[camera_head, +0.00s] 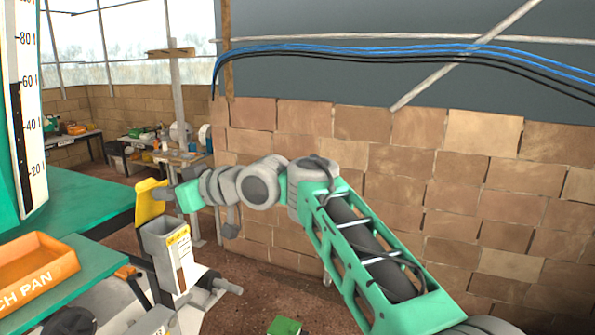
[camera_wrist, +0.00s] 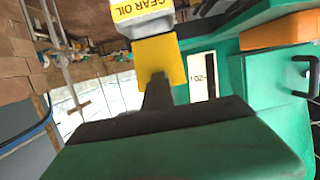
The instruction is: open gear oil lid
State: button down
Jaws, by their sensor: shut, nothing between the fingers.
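The gear oil box (camera_head: 166,262) is a grey container with a yellow label, at the left centre of the head view. Its yellow lid (camera_head: 149,208) stands up, roughly upright, at the far left side of the box, and the box's top looks open. My gripper (camera_head: 168,193) is shut and empty, just right of the lid's upper part. In the wrist view the box (camera_wrist: 146,14) is at the top, with "GEAR OIL" upside down or tilted. The yellow lid (camera_wrist: 172,62) hangs below it there. My dark fingertips (camera_wrist: 158,80) overlap the lid; I cannot tell whether they touch.
An orange pan (camera_head: 40,265) lies on a green surface (camera_head: 85,262) at the left. A tall white scale (camera_head: 30,110) stands above it. A brick wall (camera_head: 450,190) is behind my arm. A cluttered workbench (camera_head: 175,155) stands farther back.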

jog(key=shift+a+r, duration=0.1)
jog(key=shift+w+a+r+g+h, duration=0.2)
jog(key=shift+a+h, duration=0.1)
jog(key=shift+h, duration=0.2)
jog(key=shift+w+a+r+g+h, duration=0.2)
jog(key=shift+a+h, duration=0.1)
jog(key=shift+h, duration=0.2)
jog(key=c, duration=2.1)
grip_release()
jog(key=shift+s+d, duration=0.1)
jog(key=o, duration=1.3)
jog(key=shift+c, duration=0.2)
jog(key=shift+v, duration=1.95)
